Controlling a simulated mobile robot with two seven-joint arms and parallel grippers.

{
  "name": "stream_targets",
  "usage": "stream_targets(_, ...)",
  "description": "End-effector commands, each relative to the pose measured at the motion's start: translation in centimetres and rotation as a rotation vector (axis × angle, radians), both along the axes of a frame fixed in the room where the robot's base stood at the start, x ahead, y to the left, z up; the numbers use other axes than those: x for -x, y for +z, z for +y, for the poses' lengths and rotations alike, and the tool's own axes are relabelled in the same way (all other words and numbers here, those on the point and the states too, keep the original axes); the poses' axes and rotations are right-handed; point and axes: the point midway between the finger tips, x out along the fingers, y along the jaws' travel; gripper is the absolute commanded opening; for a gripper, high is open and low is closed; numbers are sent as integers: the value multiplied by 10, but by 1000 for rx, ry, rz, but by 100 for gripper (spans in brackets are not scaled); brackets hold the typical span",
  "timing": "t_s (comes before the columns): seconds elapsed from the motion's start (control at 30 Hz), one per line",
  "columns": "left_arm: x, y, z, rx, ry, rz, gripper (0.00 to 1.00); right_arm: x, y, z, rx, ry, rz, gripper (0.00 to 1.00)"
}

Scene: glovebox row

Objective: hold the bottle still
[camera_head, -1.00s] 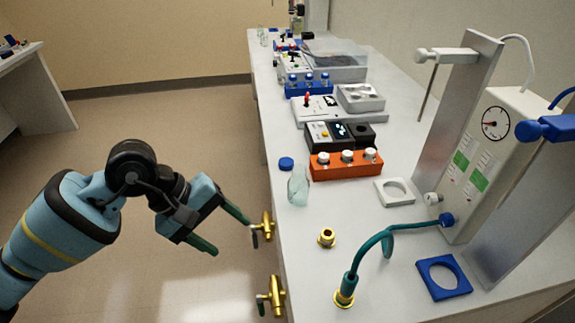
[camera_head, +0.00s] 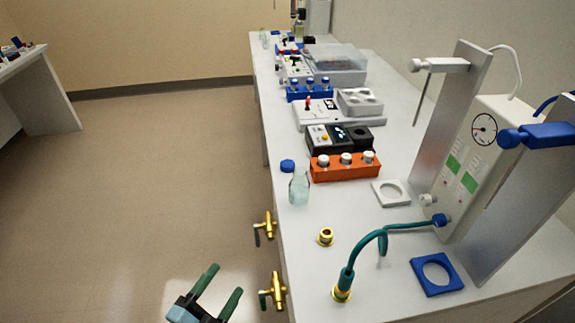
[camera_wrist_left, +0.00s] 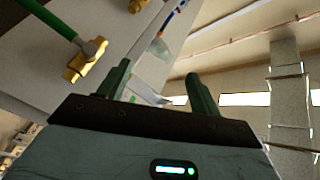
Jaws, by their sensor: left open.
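A clear glass bottle (camera_head: 299,187) stands upright and uncapped near the left edge of the bench, beside a blue cap (camera_head: 287,166). My left gripper (camera_head: 222,292) is open and empty, low at the bottom of the head view, off the bench's left side and well apart from the bottle. In the left wrist view its two fingers (camera_wrist_left: 160,88) point up with a gap between them. A pale, clear shape beyond them, small in that view, may be the bottle. My right gripper does not show.
Brass valves (camera_head: 277,291) stick out from the bench's left side near my left gripper. A teal hose (camera_head: 382,240) rises from a brass fitting. An orange rack (camera_head: 345,167) stands behind the bottle. A blue ring plate (camera_head: 440,275) lies at the right. The floor at left is clear.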

Motion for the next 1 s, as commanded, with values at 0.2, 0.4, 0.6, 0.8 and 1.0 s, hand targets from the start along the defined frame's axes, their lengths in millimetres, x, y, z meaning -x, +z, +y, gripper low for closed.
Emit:
stream_targets(0.2, 90, -110, 48, 396, 310, 616, 64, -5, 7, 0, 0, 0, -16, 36)
stream_targets(0.4, 166, -161, 65, 618, 520, 939, 64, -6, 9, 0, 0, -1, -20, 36)
stream_targets(0.6, 192, -174, 68, 684, 589, 1033, 64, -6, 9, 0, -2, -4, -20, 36)
stream_targets(0.8, 192, -174, 68, 683, 588, 1032, 64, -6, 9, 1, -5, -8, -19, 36)
stream_targets(1.0, 191, -174, 68, 682, 587, 1031, 39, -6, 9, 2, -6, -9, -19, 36)
